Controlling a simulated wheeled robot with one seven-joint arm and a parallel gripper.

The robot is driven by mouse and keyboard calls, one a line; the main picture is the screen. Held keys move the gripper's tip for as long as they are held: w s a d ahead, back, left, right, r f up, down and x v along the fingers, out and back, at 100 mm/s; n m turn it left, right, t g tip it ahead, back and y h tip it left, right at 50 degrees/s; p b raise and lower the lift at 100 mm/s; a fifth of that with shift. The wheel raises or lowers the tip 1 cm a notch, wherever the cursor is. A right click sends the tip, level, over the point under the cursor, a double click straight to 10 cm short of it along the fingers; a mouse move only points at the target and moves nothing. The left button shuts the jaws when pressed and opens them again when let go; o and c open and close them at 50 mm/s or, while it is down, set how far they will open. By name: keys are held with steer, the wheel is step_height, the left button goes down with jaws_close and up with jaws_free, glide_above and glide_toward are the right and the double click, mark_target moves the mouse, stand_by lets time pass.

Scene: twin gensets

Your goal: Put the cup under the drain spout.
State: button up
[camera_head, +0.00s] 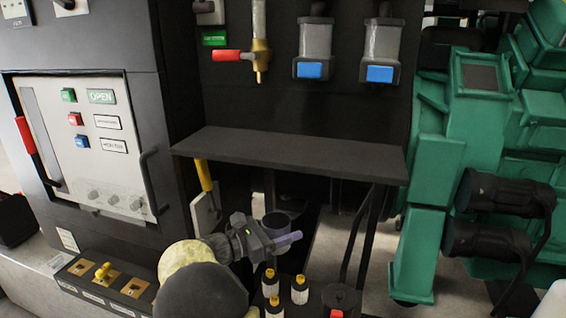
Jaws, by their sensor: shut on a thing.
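My gripper (268,238) is low in the centre of the view, in front of the dark shelf. It is shut on a small dark cup (278,221), whose open rim faces up; the gripper hides part of its lower side. The drain spout (260,62) is a brass valve with a red lever, under a clear tube on the dark panel. It points down above the shelf (290,152). In the picture the cup is well below the spout and below the shelf's front edge. The shelf under the spout is bare.
Two clear bowls with blue bottoms (313,50) (381,52) hang right of the spout. A yellow-handled lever (204,178) stands left of my gripper. Several small bottles (299,289) stand below it. A control cabinet (88,140) is left; green machinery (470,150) is right.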

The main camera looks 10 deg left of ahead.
steer(key=s+a+r+n+t+y+b, duration=0.2)
steer(key=s+a+r+n+t+y, duration=0.15)
steer(key=a+r+y, duration=0.35)
steer(key=s+a+r+n+t+y+b, duration=0.3)
steer(key=s+a+r+n, duration=0.15)
steer(key=r, duration=0.45)
steer(key=s+d+r+y+p, duration=0.1)
steer(key=d+r+p, duration=0.1)
steer(key=r, duration=0.4)
steer(key=s+d+r+n+p, duration=0.1)
steer(key=s+r+p, duration=0.1)
steer(key=r, duration=0.5)
steer(key=shift+s+d+r+t+y+p, duration=0.2)
steer(key=shift+s+d+t+y+p, duration=0.1)
steer(key=shift+d+t+y, duration=0.1)
steer(key=shift+a, duration=0.1)
steer(key=w+d+p, duration=0.1)
steer(key=w+p, duration=0.1)
steer(key=w, duration=0.3)
steer(key=w+d+p, duration=0.1)
steer(key=w+p, duration=0.1)
steer(key=w, duration=0.4)
steer(key=w+d+p, duration=0.1)
steer(key=w+p, duration=0.1)
steer(key=w, duration=0.3)
steer(key=shift+w+p, duration=0.3)
steer(key=shift+p, duration=0.05)
